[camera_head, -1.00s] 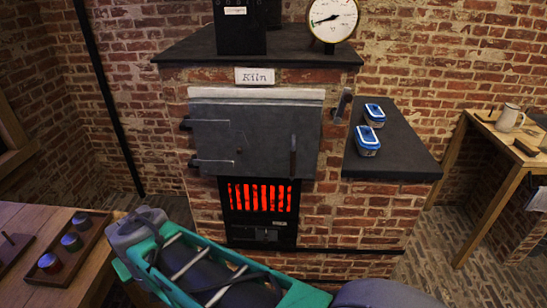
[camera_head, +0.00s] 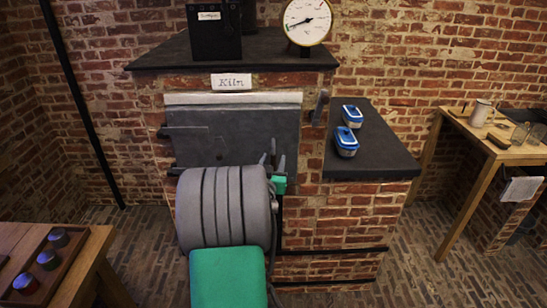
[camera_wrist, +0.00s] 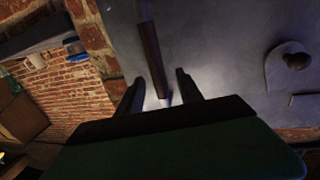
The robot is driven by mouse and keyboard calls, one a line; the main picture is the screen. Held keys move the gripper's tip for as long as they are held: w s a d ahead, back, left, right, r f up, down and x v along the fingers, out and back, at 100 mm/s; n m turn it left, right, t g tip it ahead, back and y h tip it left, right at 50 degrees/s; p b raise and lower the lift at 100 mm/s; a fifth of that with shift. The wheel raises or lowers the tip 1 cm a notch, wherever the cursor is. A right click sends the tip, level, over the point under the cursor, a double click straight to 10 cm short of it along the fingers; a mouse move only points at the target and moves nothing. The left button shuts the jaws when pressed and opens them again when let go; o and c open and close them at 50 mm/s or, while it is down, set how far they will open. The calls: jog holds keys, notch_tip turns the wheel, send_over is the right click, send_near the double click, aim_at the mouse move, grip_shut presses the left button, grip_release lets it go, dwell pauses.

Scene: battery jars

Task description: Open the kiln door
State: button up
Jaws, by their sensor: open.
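The kiln door (camera_head: 240,130) is a dark grey metal plate on the brick kiln, shut, with hinges on its left side. Its upright bar handle (camera_wrist: 150,45) is dark brown in the wrist view. My gripper (camera_head: 272,160) is at the right part of the door, in front of the handle. In the wrist view my gripper (camera_wrist: 160,78) is open, with one finger on each side of the handle's end. I cannot tell whether either finger touches it. My arm hides the door's lower edge and the firebox below.
A dark side shelf (camera_head: 372,155) right of the door holds two blue-lidded containers (camera_head: 347,140). A wooden table (camera_head: 75,270) with a tray of jars stands at lower left. Another table (camera_head: 500,140) stands at right. A gauge (camera_head: 307,22) sits on the kiln top.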

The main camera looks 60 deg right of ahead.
jog(key=shift+w+d, duration=0.15)
jog(key=shift+d, duration=0.35)
grip_shut()
dwell(1.1)
